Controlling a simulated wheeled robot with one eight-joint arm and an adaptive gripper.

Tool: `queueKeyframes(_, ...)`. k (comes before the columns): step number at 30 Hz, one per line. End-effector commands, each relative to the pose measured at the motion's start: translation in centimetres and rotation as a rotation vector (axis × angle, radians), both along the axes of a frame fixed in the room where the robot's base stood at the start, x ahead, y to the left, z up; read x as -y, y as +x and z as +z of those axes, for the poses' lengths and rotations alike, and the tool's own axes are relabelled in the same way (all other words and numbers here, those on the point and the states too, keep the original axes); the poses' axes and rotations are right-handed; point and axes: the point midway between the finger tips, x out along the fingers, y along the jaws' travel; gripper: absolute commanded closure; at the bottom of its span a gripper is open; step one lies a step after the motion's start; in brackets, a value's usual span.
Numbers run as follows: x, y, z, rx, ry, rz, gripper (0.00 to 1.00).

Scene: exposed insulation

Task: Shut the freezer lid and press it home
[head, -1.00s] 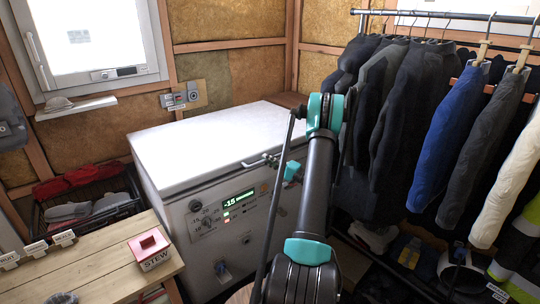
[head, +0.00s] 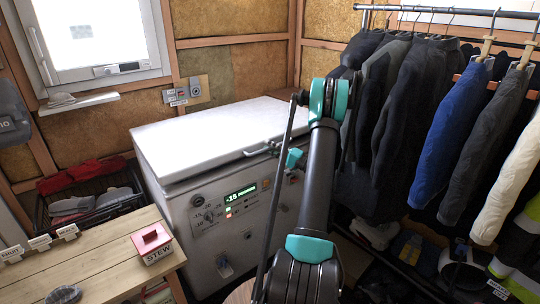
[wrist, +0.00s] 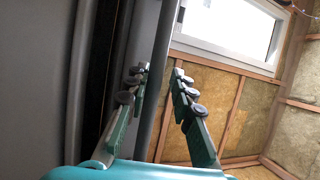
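The white chest freezer (head: 210,238) stands in the middle of the head view. Its lid (head: 215,135) lies nearly level over it; a dark line runs beneath the front edge, and I cannot tell whether it is fully seated. A bar handle (head: 256,152) sticks out at the lid's front edge. My gripper (head: 276,150) is at this handle, partly hidden by my arm. In the wrist view my gripper's fingers (wrist: 160,72) are apart, with a grey bar (wrist: 161,60) passing between or just behind them. I cannot see clear contact. The pale freezer surface (wrist: 40,80) fills the left side.
A wooden table (head: 95,255) with a red STEW box (head: 152,243) stands at the front left. A black crate (head: 92,195) of clothing sits beside the freezer. Coats (head: 400,125) hang close on the right. A window (head: 95,40) is behind at left.

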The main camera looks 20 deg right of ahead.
Motion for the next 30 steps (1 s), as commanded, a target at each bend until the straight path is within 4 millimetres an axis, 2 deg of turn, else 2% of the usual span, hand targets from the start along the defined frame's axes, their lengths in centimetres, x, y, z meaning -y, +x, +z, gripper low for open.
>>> queueKeyframes(1, 0.0, -0.1, 1.0, 0.0, 0.0, 0.0, 0.78)
queueKeyframes(6, 0.0, -0.1, 3.4, 0.0, 0.0, -0.001, 0.78)
queueKeyframes(12, 0.1, -0.1, 5.0, 0.0, 0.0, -0.001, 0.78)
queueKeyframes(24, 0.1, 0.0, 5.3, 0.0, 0.0, -0.001, 0.78)
queueKeyframes(30, 0.0, 0.5, 4.7, 0.0, 0.0, 0.001, 0.78)
